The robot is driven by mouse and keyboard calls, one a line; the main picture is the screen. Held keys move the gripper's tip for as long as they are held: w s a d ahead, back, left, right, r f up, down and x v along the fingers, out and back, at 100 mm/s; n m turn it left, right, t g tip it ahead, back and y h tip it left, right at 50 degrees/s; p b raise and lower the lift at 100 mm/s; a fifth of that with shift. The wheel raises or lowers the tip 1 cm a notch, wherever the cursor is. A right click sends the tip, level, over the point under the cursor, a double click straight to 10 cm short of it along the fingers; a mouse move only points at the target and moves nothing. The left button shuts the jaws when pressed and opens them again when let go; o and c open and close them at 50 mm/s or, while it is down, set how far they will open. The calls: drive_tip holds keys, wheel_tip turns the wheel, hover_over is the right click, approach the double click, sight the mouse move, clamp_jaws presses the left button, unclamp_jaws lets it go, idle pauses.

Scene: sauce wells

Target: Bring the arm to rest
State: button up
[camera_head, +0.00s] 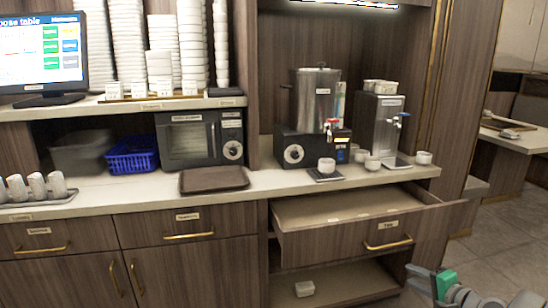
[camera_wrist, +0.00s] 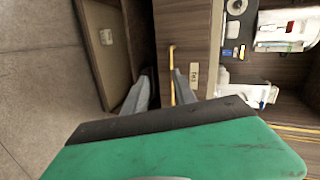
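My gripper (camera_head: 414,271) is low at the bottom right of the head view, in front of the cabinet and to the right of the open drawer (camera_head: 350,235). In the wrist view, my gripper (camera_wrist: 162,82) has its two grey fingers apart, with nothing held between them. The gold drawer handle (camera_head: 388,243) also shows in the wrist view (camera_wrist: 172,72), beyond the fingers. In the head view the gripper looks apart from the handle. The rest of my arm runs off the lower right edge.
The counter (camera_head: 100,192) carries a brown tray (camera_head: 214,179), an oven (camera_head: 200,139), a steel urn (camera_head: 315,98), a dispenser (camera_head: 377,124) and several white cups. Tiled floor (camera_head: 500,245) at right is clear.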

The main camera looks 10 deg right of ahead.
drive_tip(key=w+a+r+n+g+p, duration=0.1)
drive_tip(key=a+r+n+g+p, duration=0.35)
drive_tip(key=a, duration=0.75)
drive_tip(key=w+a+r+n+g+p, duration=0.15)
drive_tip(key=a+r+n+p, duration=0.45)
drive_tip(key=a, duration=0.6)
drive_tip(key=s+a+r+n+g+h+p, duration=0.1)
drive_tip(key=s+a+r+n+g+p, duration=0.1)
drive_tip(key=s+a, duration=0.5)
drive_tip(key=s+a+r+n+g+h+p, duration=0.1)
drive_tip(key=s+a+r+n+g+p, duration=0.1)
drive_tip(key=s+a+r, duration=0.5)
drive_tip(key=s+n+p, duration=0.1)
drive_tip(key=s+p, duration=0.1)
drive_tip(key=s, duration=0.3)
drive_tip(key=shift+a+g, duration=0.15)
drive_tip(key=shift+g, duration=0.15)
drive_tip(key=shift+w, duration=0.1)
